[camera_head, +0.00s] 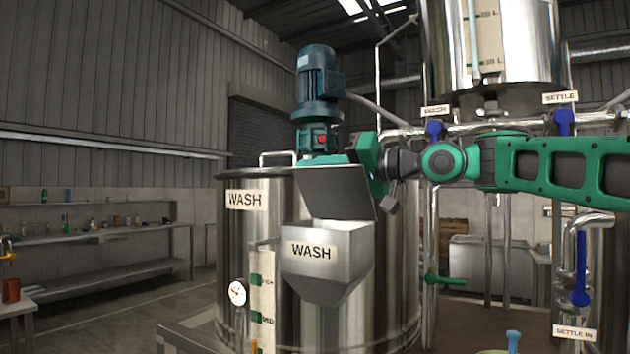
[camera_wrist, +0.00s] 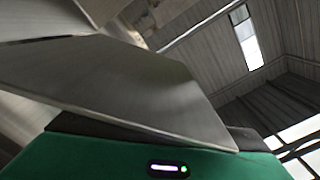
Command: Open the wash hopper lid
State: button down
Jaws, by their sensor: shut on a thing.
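The wash hopper (camera_head: 325,285) is a grey metal funnel with a "WASH" label on its front, fixed to the front of the wash tank. Its lid (camera_head: 338,192) is a flat grey plate, tilted up steeply above the hopper mouth, so the hopper stands open. My gripper (camera_head: 362,158) comes in from the right behind the raised lid and is shut on it; the fingertips are mostly hidden by the plate. In the wrist view the lid (camera_wrist: 120,88) fills much of the picture, close against my green gripper body.
The wash tank (camera_head: 398,270) stands behind the hopper, with a teal motor (camera_head: 319,85) above it, close to my gripper. Pipes with blue valve handles (camera_head: 563,122) run on the right. A shelf bench (camera_head: 100,236) stands at left; the floor before it is clear.

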jog(key=shift+w+d+m, duration=0.3)
jog(key=shift+w+m, duration=0.25)
jog(key=shift+w+d+m, duration=0.3)
jog(key=shift+w+m, duration=0.2)
jog(key=shift+m, duration=0.05)
jog(key=shift+f, duration=0.1)
jog(key=c, duration=1.9)
grip_release()
jog(key=shift+w, duration=0.1)
jog(key=shift+s, duration=0.2)
jog(key=shift+s+d+r, duration=0.15)
jog(key=shift+d+r, duration=0.05)
jog(key=shift+d, duration=0.1)
jog(key=v, duration=1)
jog(key=shift+f, duration=0.1)
